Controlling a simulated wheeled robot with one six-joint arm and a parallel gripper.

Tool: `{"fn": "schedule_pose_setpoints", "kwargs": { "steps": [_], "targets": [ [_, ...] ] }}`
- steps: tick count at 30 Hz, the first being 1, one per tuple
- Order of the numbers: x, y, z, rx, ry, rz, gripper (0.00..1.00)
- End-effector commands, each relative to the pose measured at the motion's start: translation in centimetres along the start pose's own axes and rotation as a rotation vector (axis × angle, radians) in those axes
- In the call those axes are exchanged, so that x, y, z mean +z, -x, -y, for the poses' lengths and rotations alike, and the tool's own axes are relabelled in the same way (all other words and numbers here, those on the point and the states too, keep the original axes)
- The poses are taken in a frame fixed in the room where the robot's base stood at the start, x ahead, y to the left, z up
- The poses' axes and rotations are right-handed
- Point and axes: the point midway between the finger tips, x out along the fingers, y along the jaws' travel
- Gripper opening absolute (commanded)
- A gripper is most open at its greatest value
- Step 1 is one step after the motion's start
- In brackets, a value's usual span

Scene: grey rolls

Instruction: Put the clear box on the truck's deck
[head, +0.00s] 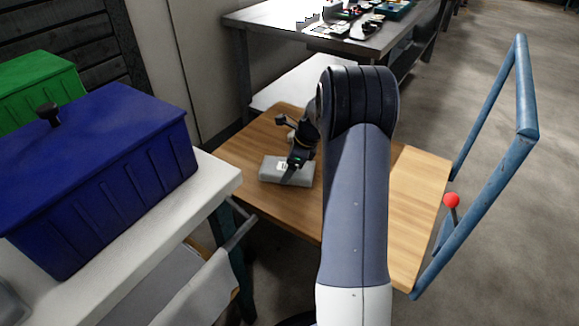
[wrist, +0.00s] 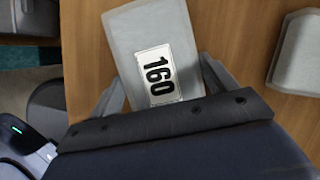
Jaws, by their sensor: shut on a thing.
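A pale grey box labelled 160 (head: 268,170) is at the left part of the truck's wooden deck (head: 418,200). It looks grey rather than plainly see-through. My gripper (head: 297,165) points down over it and is shut on it; the wrist view shows the box (wrist: 130,35) between the two fingers of my gripper (wrist: 162,82). The box is over the deck's wood; I cannot tell whether it touches it. My arm hides the middle of the deck in the head view.
Another pale grey item (wrist: 298,55) lies on the wood at the right in the wrist view. The truck has a blue handle (head: 490,180) on the right. A blue bin (head: 100,180) stands on a white table (head: 215,175) at left. A grey workbench (head: 385,40) stands behind.

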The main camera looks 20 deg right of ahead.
Motion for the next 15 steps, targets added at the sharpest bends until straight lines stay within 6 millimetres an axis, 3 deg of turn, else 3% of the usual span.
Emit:
{"fn": "schedule_pose_setpoints", "kwargs": {
  "steps": [4, 5, 6, 12, 15],
  "targets": [
    [-0.09, -0.22, 0.0, 0.0, 0.0, 0.0, 0.53],
    [-0.1, -0.24, 0.0, 0.0, 0.0, 0.0, 0.81],
    [-0.1, -0.22, 0.01, 0.0, 0.0, 0.0, 0.85],
    [-0.09, -0.21, 0.0, 0.0, 0.0, 0.0, 1.0],
    [-0.09, -0.21, 0.0, 0.0, 0.0, 0.0, 1.0]
  ]
}}
